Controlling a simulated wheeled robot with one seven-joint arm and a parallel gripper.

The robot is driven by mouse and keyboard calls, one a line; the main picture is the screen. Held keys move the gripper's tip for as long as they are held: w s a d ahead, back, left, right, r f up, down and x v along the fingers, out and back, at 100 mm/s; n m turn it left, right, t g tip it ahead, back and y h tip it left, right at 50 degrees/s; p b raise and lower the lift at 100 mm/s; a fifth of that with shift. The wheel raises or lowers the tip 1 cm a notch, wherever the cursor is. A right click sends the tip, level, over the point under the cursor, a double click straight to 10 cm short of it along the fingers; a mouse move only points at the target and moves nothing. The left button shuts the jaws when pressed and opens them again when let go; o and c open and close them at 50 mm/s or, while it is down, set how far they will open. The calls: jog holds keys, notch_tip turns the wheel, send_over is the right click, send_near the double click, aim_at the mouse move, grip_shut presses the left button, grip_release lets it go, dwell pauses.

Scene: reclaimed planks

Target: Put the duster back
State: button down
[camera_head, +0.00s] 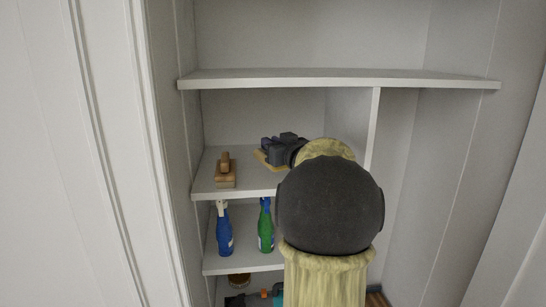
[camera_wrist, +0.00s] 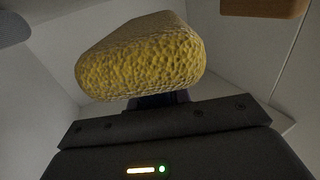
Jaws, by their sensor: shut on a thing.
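The yellow, bumpy duster (camera_wrist: 142,65) fills the upper middle of the wrist view. In the head view only a thin yellow edge of the duster (camera_head: 260,158) shows beside and below my dark gripper (camera_head: 272,153). My gripper is shut on the duster, at the middle shelf (camera_head: 258,184) of the cabinet. The fingertips are mostly hidden; a dark part of my gripper (camera_wrist: 157,100) shows below the duster in the wrist view. I cannot tell whether the duster touches the shelf.
A wooden brush-like block (camera_head: 225,172) stands left on the same shelf. A blue bottle (camera_head: 224,232) and a green bottle (camera_head: 265,230) stand on the shelf below. An upper shelf (camera_head: 330,79) and an upright divider (camera_head: 373,130) bound the space. My arm hides the shelf's right part.

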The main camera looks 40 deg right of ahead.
jog(key=shift+f, duration=0.1)
jog(key=shift+f, duration=1.8)
jog(key=shift+f, duration=0.15)
jog(key=c, duration=1.3)
grip_release()
jog(key=s+a+b, duration=0.2)
jog(key=s+b, duration=0.1)
jog(key=s, duration=0.9)
jog(key=shift+w+r, duration=0.1)
jog(key=shift+r, duration=0.1)
